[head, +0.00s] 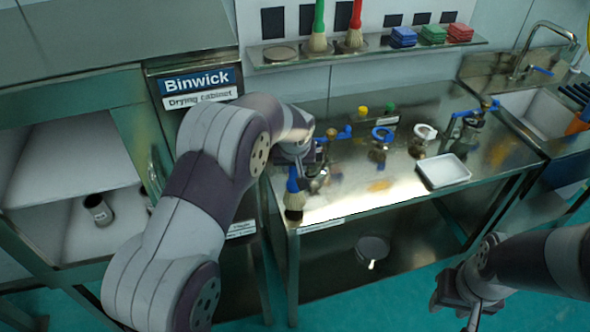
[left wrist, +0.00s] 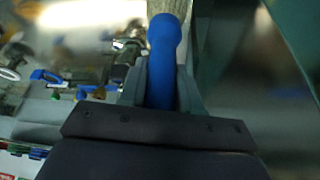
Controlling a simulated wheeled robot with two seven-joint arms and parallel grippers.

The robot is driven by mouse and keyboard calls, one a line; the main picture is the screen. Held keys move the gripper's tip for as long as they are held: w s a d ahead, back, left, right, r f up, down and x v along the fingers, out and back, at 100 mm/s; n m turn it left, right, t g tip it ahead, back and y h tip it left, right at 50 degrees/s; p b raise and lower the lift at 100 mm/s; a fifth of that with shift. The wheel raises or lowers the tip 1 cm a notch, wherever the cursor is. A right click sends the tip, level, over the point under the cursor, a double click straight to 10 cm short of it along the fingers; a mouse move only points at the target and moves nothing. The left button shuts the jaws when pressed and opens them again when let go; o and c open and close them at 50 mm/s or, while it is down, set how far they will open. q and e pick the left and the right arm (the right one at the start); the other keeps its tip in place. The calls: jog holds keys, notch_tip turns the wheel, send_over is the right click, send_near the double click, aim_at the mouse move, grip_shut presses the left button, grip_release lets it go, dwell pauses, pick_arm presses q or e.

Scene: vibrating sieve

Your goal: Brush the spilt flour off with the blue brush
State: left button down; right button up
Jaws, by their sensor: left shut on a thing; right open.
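The blue brush (head: 292,183) is in my left gripper (head: 293,163) in the head view, bristles down at the left end of the steel bench. In the left wrist view its blue handle (left wrist: 163,62) sits between the two fingers (left wrist: 162,85), with pale bristles at the top edge. I cannot tell whether the bristles touch the bench top. A bright pale area shows on the front left of the bench (head: 345,206); I cannot tell flour from glare there. My right gripper (head: 470,300) is open and empty at the lower right, away from the bench.
Small fittings with blue handles (head: 382,135) and a white tray (head: 443,171) stand on the bench. A shelf (head: 380,50) behind holds green and red brushes (head: 318,40) and coloured cloths. The drying cabinet (head: 195,85) is left; a sink (head: 545,112) is right.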

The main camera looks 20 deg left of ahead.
pick_arm(q)
jog(key=shift+w+d+r+p, duration=0.1)
jog(key=shift+d+r+p, duration=0.2)
jog(key=shift+r+p, duration=0.4)
jog(key=shift+r, duration=0.55)
notch_tip(320, 180, up, 2)
jog(key=shift+a+r+p, duration=0.15)
jog(key=shift+p, duration=0.85)
jog(key=shift+r, duration=0.3)
jog(key=shift+d+r+p, duration=0.2)
jog(key=shift+p, duration=0.1)
pick_arm(e)
jog(key=r, duration=0.2)
jog(key=d+r, duration=0.1)
jog(key=r, duration=0.1)
jog(key=shift+d+r, duration=0.15)
jog(key=shift+d, duration=0.05)
pick_arm(q)
jog(key=shift+a, duration=0.15)
pick_arm(e)
jog(key=shift+a, duration=0.1)
jog(key=shift+r, duration=0.1)
